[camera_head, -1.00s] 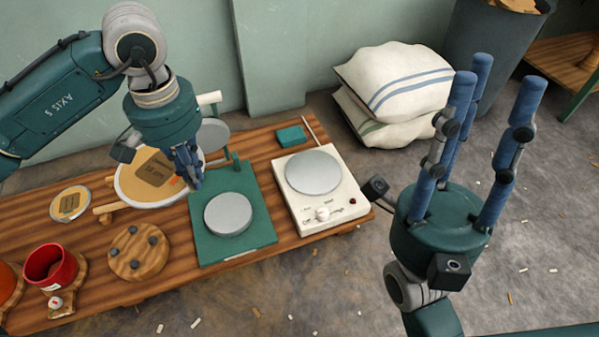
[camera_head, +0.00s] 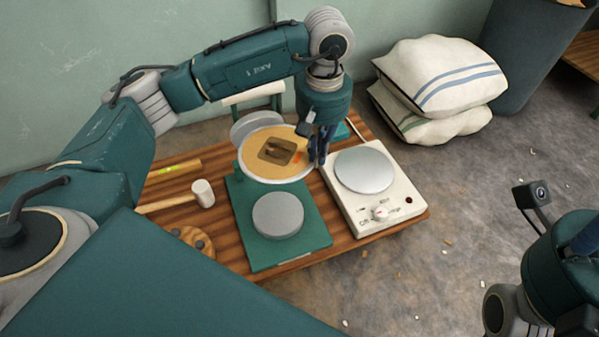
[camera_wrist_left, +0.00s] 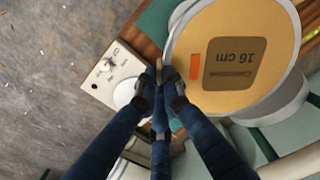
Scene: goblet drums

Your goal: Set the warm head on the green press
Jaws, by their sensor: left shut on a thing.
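The head (camera_head: 262,168), a round tan disc with a pale rim, a dark 16 cm label and an orange mark, hangs over the rear of the green press (camera_head: 307,229). It also shows in the left wrist view (camera_wrist_left: 214,92). The press has a round grey lower plate (camera_head: 278,216) and a raised grey upper plate (camera_head: 252,123) behind the head. My left gripper (camera_head: 319,153) is shut on the head's right rim. My right gripper (camera_head: 588,240) is at the lower right edge, its fingers mostly cut off.
A white hot plate (camera_head: 408,196) with a bare round grey top stands right of the press. A mallet (camera_head: 203,193) lies to the left. My left arm hides much of the table's left side. White sacks (camera_head: 440,80) lie on the floor behind.

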